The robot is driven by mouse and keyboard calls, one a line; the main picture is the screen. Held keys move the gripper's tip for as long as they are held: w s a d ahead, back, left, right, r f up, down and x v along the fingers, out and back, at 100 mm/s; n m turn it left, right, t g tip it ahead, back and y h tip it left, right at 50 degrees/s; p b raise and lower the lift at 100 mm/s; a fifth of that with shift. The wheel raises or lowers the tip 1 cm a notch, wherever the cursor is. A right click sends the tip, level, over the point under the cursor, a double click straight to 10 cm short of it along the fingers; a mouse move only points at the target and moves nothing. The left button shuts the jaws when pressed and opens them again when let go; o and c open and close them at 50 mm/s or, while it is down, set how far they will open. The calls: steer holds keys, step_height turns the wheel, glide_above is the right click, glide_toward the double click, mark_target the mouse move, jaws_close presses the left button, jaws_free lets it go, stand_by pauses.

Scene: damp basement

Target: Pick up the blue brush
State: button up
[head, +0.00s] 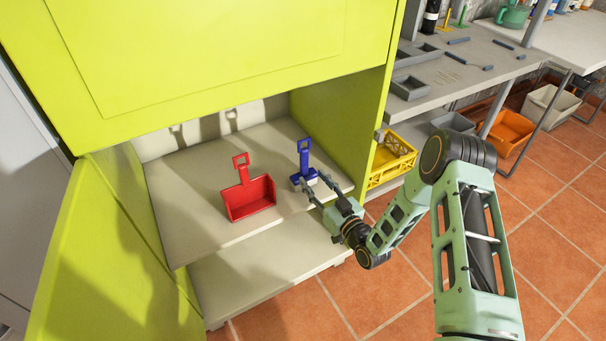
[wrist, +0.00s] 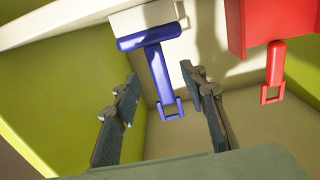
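The blue brush (head: 304,158) stands upright on the cabinet shelf (head: 200,160), near its right side, with its handle and loop pointing up. In the wrist view the blue brush (wrist: 158,75) appears with its loop end down and pale bristles at the top. My gripper (head: 314,181) is at the brush from the front right, low near its head. In the wrist view my gripper (wrist: 160,72) is open, one finger on either side of the handle, with gaps visible. Whether the fingers touch the brush head is unclear.
A red dustpan (head: 250,197) stands left of the brush; it also shows in the wrist view (wrist: 275,65). The yellow-green cabinet has a side wall (head: 350,130) close on the right and an open door (head: 100,260) on the left. A yellow crate (head: 392,160) is outside, right.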

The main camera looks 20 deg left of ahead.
mark_target(306, 168)
steer(key=b+x, duration=0.1)
steer(key=x, duration=0.6)
steer(key=shift+w+r, duration=0.1)
steer(key=shift+w, duration=0.15)
steer(key=shift+c, duration=0.6)
jaws_close()
